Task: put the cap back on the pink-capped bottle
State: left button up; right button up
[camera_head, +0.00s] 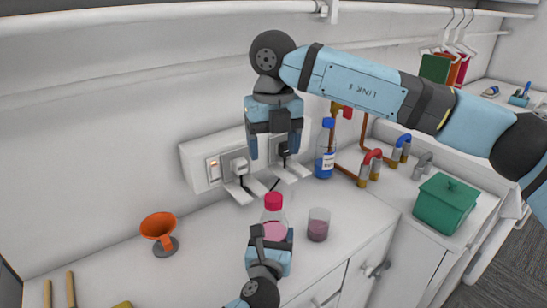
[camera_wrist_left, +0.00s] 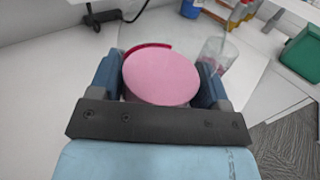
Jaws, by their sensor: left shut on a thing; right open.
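The pink-capped bottle (camera_head: 273,229) stands on the counter, clear with pink contents. A red-pink cap (camera_head: 273,201) shows at its top; I cannot tell whether it is fastened. My left gripper (camera_head: 270,240) is shut on the bottle from the near side and hides its lower part. In the left wrist view a round pink surface (camera_wrist_left: 160,78), with a red arc behind it, lies between the left fingers; I cannot tell if it is cap or contents. My right gripper (camera_head: 275,148) is open and empty, pointing down above the counter near the wall sockets.
A glass with pink contents (camera_head: 318,225) stands close right of the bottle. A blue-capped bottle (camera_head: 325,155) stands behind, near pipes and taps (camera_head: 370,166). Counter between funnel and bottle is clear.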

pick_arm(q)
jog(key=o, duration=1.8)
jog(key=s, duration=0.4)
jog(key=s+a, duration=0.1)
jog(key=s, duration=0.4)
jog(key=s+a, duration=0.1)
jog(key=s, duration=0.3)
jog(key=shift+s+a, duration=0.1)
jog(key=shift+s, duration=0.25)
